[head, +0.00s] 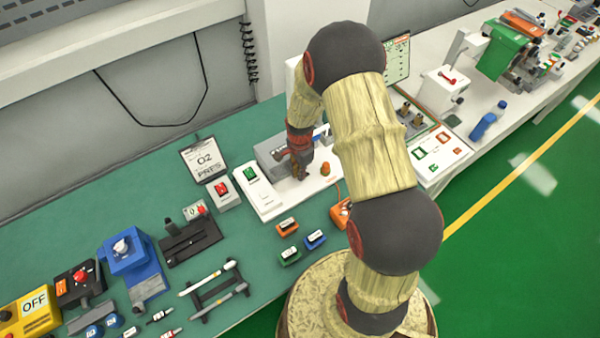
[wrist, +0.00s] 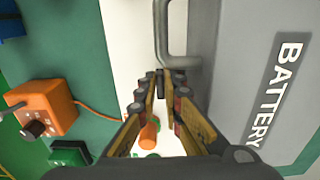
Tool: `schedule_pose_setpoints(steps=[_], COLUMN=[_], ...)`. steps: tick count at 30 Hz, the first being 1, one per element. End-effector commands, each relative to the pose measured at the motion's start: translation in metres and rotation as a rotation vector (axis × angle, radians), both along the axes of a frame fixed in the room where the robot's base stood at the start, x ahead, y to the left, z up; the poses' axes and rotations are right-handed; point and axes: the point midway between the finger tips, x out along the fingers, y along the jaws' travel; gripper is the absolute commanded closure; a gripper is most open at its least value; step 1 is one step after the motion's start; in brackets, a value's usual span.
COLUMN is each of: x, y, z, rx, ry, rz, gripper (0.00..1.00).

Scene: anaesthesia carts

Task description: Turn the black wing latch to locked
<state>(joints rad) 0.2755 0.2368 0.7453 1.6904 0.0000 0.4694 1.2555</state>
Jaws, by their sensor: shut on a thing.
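My gripper (head: 300,172) points down at the grey battery box (head: 268,152) on the white base plate (head: 270,208). In the wrist view, my gripper (wrist: 164,78) has its fingers converging beside the grey box marked BATTERY (wrist: 235,70). A small dark piece, apparently the black wing latch (wrist: 164,85), sits between the fingertips. The fingers hide most of it, so its turn angle cannot be told. A grey bar handle (wrist: 163,35) stands just beyond the fingertips. An orange peg (wrist: 148,135) shows partly behind the fingers.
An orange box with a black knob (wrist: 42,108) and a cable lies left in the wrist view. In the head view, an O2 PRES sign (head: 205,158) and a red-switch box (head: 223,193) stand left of the plate. Small labelled blocks (head: 288,226) lie in front.

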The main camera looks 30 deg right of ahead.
Motion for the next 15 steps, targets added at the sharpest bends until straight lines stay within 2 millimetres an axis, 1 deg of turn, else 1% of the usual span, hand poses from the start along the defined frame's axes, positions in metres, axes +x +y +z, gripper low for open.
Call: schedule_pose_setpoints(steps=[8,15], x=[-0.0003,-0.002], y=[-0.0002,-0.0009], z=[0.0004,0.0005], rx=[-0.001,-0.001], ry=[-0.002,-0.002], rz=[0.088,0.274], gripper=[1.0,1.0])
